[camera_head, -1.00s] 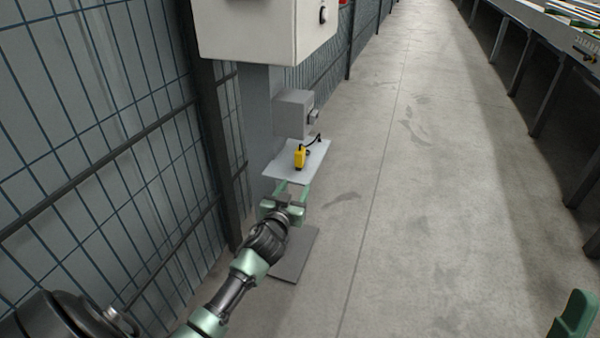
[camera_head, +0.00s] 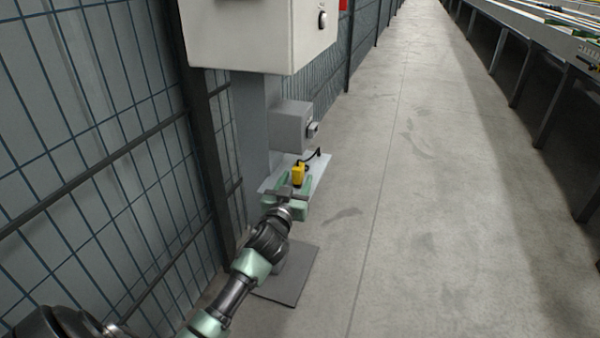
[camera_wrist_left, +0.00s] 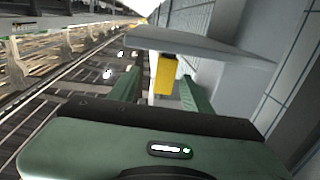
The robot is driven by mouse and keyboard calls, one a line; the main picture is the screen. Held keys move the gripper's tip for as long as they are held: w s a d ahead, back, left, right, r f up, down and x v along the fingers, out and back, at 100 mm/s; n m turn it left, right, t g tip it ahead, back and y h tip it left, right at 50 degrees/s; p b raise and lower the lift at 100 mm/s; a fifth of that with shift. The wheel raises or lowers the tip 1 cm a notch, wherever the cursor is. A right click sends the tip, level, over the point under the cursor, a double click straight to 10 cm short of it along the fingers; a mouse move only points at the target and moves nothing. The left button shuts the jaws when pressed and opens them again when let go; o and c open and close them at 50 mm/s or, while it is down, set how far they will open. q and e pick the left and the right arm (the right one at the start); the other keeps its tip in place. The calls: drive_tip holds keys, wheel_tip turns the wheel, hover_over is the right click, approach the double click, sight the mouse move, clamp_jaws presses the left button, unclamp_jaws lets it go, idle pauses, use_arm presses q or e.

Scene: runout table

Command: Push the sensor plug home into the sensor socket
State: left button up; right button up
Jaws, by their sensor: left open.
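The yellow sensor plug (camera_head: 298,174) is on a small light-grey shelf (camera_head: 320,167), with a black cable (camera_head: 311,158) behind it. A grey box (camera_head: 288,127) above the shelf carries a round dark fitting (camera_head: 312,129) on its right side, which looks like the sensor socket. My left gripper (camera_head: 296,182) is open at the shelf's front, its fingers on either side of the plug. In the left wrist view the plug (camera_wrist_left: 166,75) shows between the two green fingers (camera_wrist_left: 160,88), with visible gaps on both sides. My right gripper is out of view.
A large pale cabinet (camera_head: 258,35) hangs above the grey box on a grey post (camera_head: 250,120). A wire mesh fence (camera_head: 90,140) runs along the left. The concrete floor (camera_head: 410,200) to the right is clear, up to a conveyor frame (camera_head: 545,60).

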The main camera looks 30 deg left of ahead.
sight(301, 165)
use_arm(q)
drive_tip(key=b+x, duration=0.1)
drive_tip(key=x, duration=0.1)
drive_tip(key=b+x, duration=0.1)
drive_tip(key=x, duration=0.1)
drive_tip(key=b+x, duration=0.1)
drive_tip(key=x, duration=0.2)
drive_tip(key=shift+s+a+r, duration=0.1)
drive_tip(key=shift+a+r, duration=0.05)
drive_tip(key=shift+a, duration=0.15)
drive_tip(key=shift+c, duration=0.3)
clamp_jaws()
